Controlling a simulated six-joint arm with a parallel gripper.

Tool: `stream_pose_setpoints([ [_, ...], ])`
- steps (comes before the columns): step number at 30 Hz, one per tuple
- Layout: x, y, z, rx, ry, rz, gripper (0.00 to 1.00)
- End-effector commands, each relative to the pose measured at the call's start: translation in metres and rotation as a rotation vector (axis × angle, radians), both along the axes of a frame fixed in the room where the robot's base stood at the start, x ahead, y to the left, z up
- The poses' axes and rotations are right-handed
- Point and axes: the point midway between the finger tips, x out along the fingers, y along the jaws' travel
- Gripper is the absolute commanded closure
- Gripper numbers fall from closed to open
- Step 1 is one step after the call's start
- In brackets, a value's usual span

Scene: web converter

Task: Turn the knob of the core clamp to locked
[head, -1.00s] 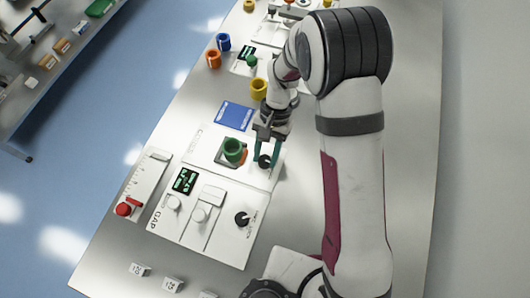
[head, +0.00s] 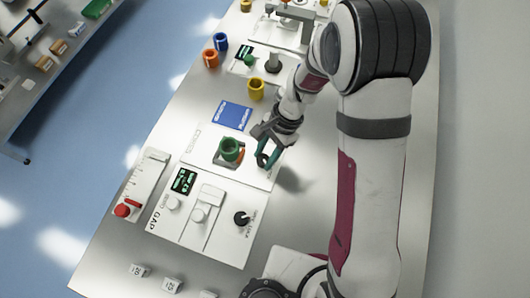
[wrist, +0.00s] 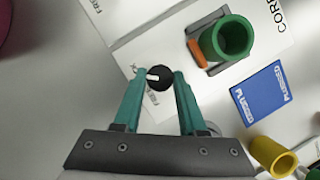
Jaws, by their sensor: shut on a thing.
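The core clamp's black knob (wrist: 159,78) with a white pointer mark lies between my gripper's green fingers in the wrist view. My gripper (wrist: 159,80) is shut on the knob, one finger at each side. In the head view my gripper (head: 268,160) is at the right edge of the clamp's white panel, and its fingers hide the knob. The green core (head: 231,148) stands upright in its holder on this panel; it also shows in the wrist view (wrist: 229,38). The pointer mark points left in the wrist view. The lettering by the knob is partly hidden.
A blue card (head: 234,116) and a yellow ring (head: 256,88) lie beyond the panel. The GAP panel (head: 217,225), with its own black knob (head: 242,218), is nearer. Orange and blue rings stand farther back. Bare table lies to the right of the panels.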

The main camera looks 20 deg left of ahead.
Motion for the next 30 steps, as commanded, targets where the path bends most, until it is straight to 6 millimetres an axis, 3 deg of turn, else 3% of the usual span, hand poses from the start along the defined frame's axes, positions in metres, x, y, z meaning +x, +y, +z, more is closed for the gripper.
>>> stream_pose_setpoints([
  [12,0.000,0.000,0.000,-0.001,-0.001,-0.009,1.00],
  [13,0.000,0.000,0.000,-0.001,-0.001,-0.009,0.57],
  [18,0.000,0.000,0.000,0.000,0.000,-0.008,0.29],
  [26,0.000,0.000,0.001,0.000,0.000,-0.007,0.29],
  [30,0.006,-0.003,0.015,0.003,-0.003,-0.008,0.29],
])
